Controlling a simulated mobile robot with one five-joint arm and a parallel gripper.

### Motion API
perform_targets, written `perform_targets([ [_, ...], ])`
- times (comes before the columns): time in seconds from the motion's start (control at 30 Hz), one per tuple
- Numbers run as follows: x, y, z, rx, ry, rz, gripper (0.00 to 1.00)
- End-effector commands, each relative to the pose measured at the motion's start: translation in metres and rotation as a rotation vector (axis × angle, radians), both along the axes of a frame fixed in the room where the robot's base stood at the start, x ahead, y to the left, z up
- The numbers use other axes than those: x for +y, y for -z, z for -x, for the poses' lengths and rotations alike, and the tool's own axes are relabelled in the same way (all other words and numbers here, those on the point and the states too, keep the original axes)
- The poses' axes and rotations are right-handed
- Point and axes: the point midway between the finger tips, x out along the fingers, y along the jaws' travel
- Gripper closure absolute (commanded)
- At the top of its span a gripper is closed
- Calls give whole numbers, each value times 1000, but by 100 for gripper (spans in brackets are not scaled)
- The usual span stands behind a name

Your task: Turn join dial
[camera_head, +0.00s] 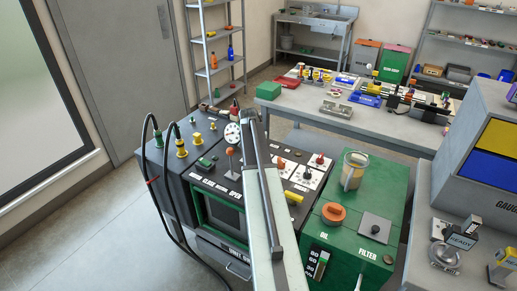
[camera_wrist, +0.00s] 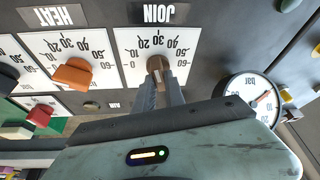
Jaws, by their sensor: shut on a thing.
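In the wrist view, the join dial (camera_wrist: 187,42) is a white scale plate under a JOIN label, seen upside down. Its brown knob (camera_wrist: 157,63) sits at the plate's lower middle, with a dark mark on its face. My gripper (camera_wrist: 158,84) is shut on this knob from below, one finger on each side. The fingers cover part of the knob and the plate's lower edge. In the head view, my pale arm crosses the cart panel and hides the gripper and its contact with the knob.
Left of the join dial is the HEAT dial with an orange knob (camera_wrist: 73,75). A round bar gauge (camera_wrist: 250,100) stands close on the right. In the head view, a green unit with an orange cap (camera_head: 333,213) is right of my arm; black cables (camera_head: 153,190) hang at left.

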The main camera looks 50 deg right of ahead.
Motion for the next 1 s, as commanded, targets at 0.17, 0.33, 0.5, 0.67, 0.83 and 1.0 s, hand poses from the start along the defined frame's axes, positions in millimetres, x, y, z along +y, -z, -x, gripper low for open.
perform_targets([
  [0.17,5,1,-2,-2,-5,-9,64],
  [0.33,3,0,-2,-2,-3,-7,64],
  [0.5,3,-2,-1,-2,-3,-5,64],
  [0.67,8,-20,1,-2,-3,-5,64],
  [0.83,18,-51,6,-2,-3,-6,64],
  [1.0,27,-73,10,-3,-2,-7,64],
])
